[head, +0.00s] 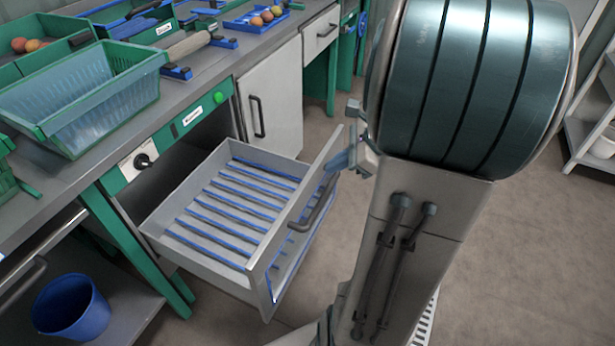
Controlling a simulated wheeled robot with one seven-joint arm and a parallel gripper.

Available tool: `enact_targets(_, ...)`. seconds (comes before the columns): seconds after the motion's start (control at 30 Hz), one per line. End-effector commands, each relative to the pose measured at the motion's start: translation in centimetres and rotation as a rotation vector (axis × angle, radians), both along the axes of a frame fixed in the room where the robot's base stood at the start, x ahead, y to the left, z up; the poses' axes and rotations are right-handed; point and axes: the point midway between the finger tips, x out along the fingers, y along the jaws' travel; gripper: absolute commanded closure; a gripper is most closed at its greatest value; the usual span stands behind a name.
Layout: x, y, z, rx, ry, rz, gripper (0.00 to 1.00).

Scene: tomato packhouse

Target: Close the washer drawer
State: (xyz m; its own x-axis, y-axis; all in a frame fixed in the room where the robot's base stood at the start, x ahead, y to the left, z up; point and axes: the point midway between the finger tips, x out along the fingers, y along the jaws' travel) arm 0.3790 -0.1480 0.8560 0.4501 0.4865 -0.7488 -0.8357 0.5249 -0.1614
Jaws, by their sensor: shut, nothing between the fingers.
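The washer drawer (195,252) is pulled well out from under the green-framed counter at the centre of the head view. It is a grey tray with blue slats across its floor, and it looks empty. Its front panel (262,262) carries a dark bar handle (312,206). My gripper (342,160) is shut and empty, at the outer side of the front panel near its far upper corner. It is close to the panel; I cannot tell whether it touches.
Above the drawer are a green button (218,97) and a dark knob (143,161). A green crate (95,105) stands on the counter. A closed cabinet door (275,100) is beside the drawer. A blue bucket (72,306) sits on the lower shelf. A white rack stands at right.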

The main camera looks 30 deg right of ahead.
Motion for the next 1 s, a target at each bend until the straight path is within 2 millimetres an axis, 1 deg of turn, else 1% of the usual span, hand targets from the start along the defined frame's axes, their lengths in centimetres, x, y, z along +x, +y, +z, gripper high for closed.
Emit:
enact_targets(0.03,0.2,-1.4,-2.7,0.045,0.015,-0.08,1.0)
enact_targets(0.1,0.4,-2.9,-4.1,0.097,0.028,-0.171,1.0)
enact_targets(0.23,0.6,-4.8,-5.7,0.164,0.041,-0.286,1.0)
enact_targets(0.37,0.8,-5.6,-6.3,0.192,0.045,-0.334,1.0)
enact_targets(0.47,1.3,-5.3,-6.9,0.197,0.046,-0.341,1.0)
enact_targets(0.53,1.9,-4.7,-7.6,0.197,0.047,-0.337,1.0)
enact_targets(0.8,4.7,-2.5,-11.1,0.196,0.047,-0.337,1.0)
enact_targets(1.0,6.1,-1.4,-12.5,0.194,0.046,-0.336,1.0)
